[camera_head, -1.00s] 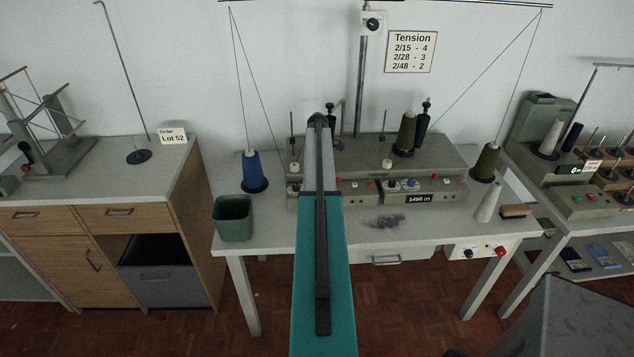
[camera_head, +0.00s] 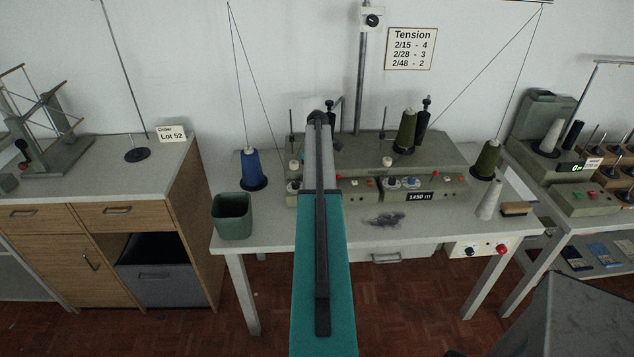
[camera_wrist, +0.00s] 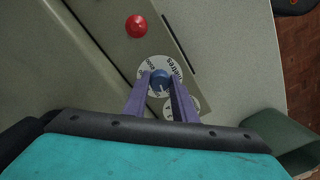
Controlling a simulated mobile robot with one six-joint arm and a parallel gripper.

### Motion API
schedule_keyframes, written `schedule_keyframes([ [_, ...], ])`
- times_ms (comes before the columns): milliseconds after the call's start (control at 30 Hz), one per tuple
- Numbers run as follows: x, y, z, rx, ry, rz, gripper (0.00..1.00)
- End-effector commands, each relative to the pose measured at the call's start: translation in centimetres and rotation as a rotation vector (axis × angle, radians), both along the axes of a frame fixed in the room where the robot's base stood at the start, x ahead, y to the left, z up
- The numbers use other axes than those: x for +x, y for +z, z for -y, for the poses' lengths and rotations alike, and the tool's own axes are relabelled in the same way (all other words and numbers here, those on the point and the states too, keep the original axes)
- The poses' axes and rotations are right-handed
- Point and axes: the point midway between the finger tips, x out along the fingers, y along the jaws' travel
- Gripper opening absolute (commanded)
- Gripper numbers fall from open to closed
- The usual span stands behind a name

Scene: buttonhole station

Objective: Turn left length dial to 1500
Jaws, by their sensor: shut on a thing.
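The left length dial shows in the wrist view as a white disc (camera_wrist: 147,70) with printed numbers and the word "metres" around a blue knob (camera_wrist: 160,76). My gripper (camera_wrist: 161,84) has its two purple fingers on either side of the knob, shut on it. A light pointer mark shows on the knob, but I cannot read which number it points to. In the head view my arm hides the gripper and this dial. The grey-green winding machine (camera_head: 450,155) stands on the white table; its right display (camera_head: 419,196) reads 1450 m.
A red button (camera_wrist: 136,26) lies close to the dial. A green bin (camera_head: 232,216) stands at the table's left end, also near my gripper in the wrist view (camera_wrist: 285,140). A blue cone (camera_head: 251,170) stands behind the bin. A grey fluff patch (camera_head: 384,220) lies before the machine.

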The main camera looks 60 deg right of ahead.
Motion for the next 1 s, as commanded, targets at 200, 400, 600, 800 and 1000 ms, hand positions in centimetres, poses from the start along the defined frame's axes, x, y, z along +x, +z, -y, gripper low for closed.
schedule_keyframes([
  [200, 0.05, -0.18, -0.08, 0.001, -0.186, 0.002, 0.02],
  [400, 0.04, -0.15, -0.09, 0.001, -0.369, 0.002, 0.02],
  [600, 0.02, -0.15, -0.10, 0.001, -0.551, 0.002, 0.02],
  [800, 0.02, -0.09, -0.11, 0.000, -0.732, 0.001, 0.02],
  [1000, 0.01, -0.03, -0.12, -0.001, -0.915, 0.002, 0.02],
])
